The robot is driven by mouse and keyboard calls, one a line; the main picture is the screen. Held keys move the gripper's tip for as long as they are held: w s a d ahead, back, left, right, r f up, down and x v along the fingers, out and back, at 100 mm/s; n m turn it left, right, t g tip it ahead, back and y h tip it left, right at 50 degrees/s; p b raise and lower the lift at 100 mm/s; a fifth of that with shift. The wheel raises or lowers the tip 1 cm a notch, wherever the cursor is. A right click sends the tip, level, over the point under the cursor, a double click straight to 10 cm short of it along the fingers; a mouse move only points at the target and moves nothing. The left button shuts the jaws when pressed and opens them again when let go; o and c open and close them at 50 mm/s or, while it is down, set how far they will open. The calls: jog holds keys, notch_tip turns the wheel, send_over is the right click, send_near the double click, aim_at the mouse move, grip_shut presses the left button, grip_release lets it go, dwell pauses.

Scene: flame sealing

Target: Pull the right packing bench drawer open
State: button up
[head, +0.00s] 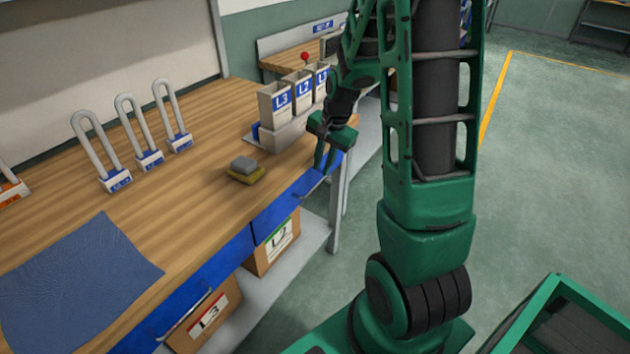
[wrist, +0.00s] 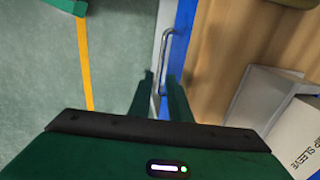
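The right packing bench drawer (head: 282,206) has a blue front in the head view, flush under the bench's front edge. In the wrist view, its blue front (wrist: 184,28) runs beside the wooden top, with a metal bar handle (wrist: 163,58) on it. My gripper (head: 325,166) points down at the right part of this drawer front. In the wrist view my gripper (wrist: 161,84) is open, with its two green fingers on either side of the handle. Whether either finger touches the handle is unclear. The handle's near end is partly hidden by the gripper.
The left drawer (head: 190,302) is shut. On the wooden bench top (head: 200,200) are a blue mat (head: 78,278), a grey block on a yellow pad (head: 245,170), looped stands (head: 150,157) and labelled bins (head: 276,102). Boxes sit on the shelf below.

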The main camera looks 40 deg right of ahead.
aim_at(317, 185)
jog(key=f, duration=0.4)
jog(key=w+f, duration=0.1)
jog(key=f, duration=0.1)
jog(key=shift+a+f, duration=0.2)
jog(key=shift+a, duration=0.05)
